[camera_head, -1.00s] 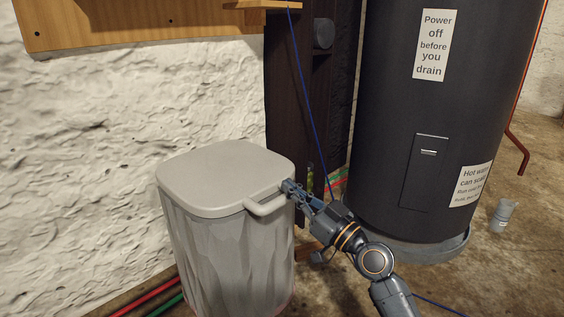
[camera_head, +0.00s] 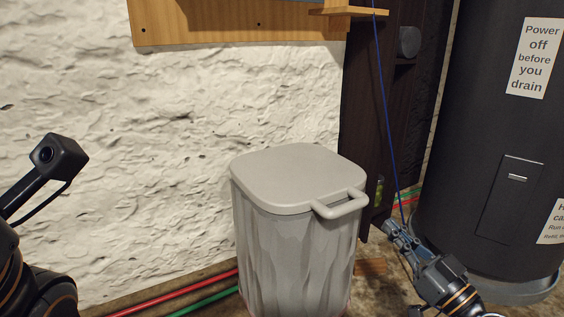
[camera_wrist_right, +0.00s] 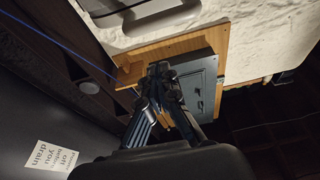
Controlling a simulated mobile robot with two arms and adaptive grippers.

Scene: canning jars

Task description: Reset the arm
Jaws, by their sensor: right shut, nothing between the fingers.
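My right gripper (camera_head: 391,229) is to the right of the grey bin in the head view, clear of its handle. In the right wrist view its fingers (camera_wrist_right: 161,70) come together at the tips, shut with nothing between them. The grey lidded bin (camera_head: 298,180) stands upright by the white wall, its lid closed and its loop handle (camera_head: 342,205) facing me. Part of my left arm shows at the left edge of the head view, but its gripper fingers are not seen.
A dark tank (camera_head: 474,150) with warning labels stands at the right. A dark wooden post (camera_head: 374,130) and a thin blue cord (camera_head: 384,100) are behind my right gripper. A wooden board (camera_head: 230,25) hangs on the wall. Red (camera_head: 190,290) and green pipes run along the floor.

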